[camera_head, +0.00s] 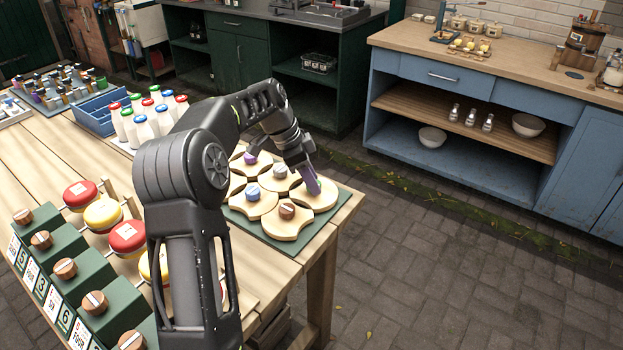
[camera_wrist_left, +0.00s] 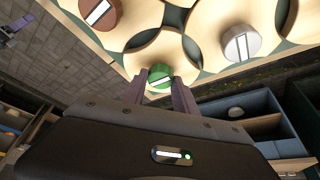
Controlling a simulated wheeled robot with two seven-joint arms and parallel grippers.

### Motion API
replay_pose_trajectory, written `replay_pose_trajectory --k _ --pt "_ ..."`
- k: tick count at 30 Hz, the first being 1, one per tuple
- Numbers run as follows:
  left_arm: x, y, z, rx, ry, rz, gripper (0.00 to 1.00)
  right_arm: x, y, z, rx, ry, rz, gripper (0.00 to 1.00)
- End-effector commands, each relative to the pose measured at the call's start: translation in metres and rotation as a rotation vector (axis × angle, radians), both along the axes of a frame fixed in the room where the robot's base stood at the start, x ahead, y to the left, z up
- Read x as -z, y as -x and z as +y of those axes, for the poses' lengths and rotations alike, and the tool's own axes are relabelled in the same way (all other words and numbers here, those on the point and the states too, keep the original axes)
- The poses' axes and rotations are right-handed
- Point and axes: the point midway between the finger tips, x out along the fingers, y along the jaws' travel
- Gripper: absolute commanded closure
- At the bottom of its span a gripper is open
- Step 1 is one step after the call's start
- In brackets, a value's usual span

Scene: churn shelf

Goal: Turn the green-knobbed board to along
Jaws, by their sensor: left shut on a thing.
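The green knob (camera_wrist_left: 158,76) sits on a pale wooden board with curved edges (camera_wrist_left: 152,50), and its white line lies nearly crosswise in the wrist view. My left gripper (camera_wrist_left: 161,84) has a purple finger on each side of the knob and is shut on it. In the head view my left gripper (camera_head: 311,182) reaches down to the same board (camera_head: 322,203) at the right of the green base (camera_head: 344,201), and hides the green knob.
Neighbouring boards carry a brown knob (camera_head: 287,210), a grey-blue knob (camera_head: 252,191), a silver knob (camera_head: 280,171) and a purple knob (camera_head: 250,158). Milk bottles (camera_head: 143,128) stand at the back. Red and yellow discs (camera_head: 103,214) and green blocks (camera_head: 77,270) are on the left.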

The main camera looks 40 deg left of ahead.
Motion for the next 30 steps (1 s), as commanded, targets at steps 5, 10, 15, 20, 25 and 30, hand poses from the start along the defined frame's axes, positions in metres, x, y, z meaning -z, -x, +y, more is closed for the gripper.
replay_pose_trajectory --k 5,10,15,20,25,30 --pt "0.0 0.0 0.0 0.001 -0.002 0.0 0.63 0.0 0.0 0.0 0.0 0.0 0.0 0.64" --pt "0.0 0.0 0.0 0.0 -0.001 0.001 0.49 0.0 0.0 0.0 0.0 0.0 0.0 0.64" --pt "0.0 0.0 0.0 0.0 -0.001 0.001 0.45 0.0 0.0 0.0 0.0 0.0 0.0 0.64" --pt "-0.001 0.0 0.0 -0.001 -0.001 0.0 0.45 0.0 0.0 0.0 0.0 0.0 0.0 0.64" --pt "-0.012 0.003 0.004 -0.002 -0.002 -0.002 0.45 0.001 0.0 0.0 0.0 0.0 0.0 0.64" --pt "-0.037 0.01 0.012 -0.002 -0.002 -0.002 0.45 0.002 0.0 0.0 0.0 0.0 0.0 0.64"
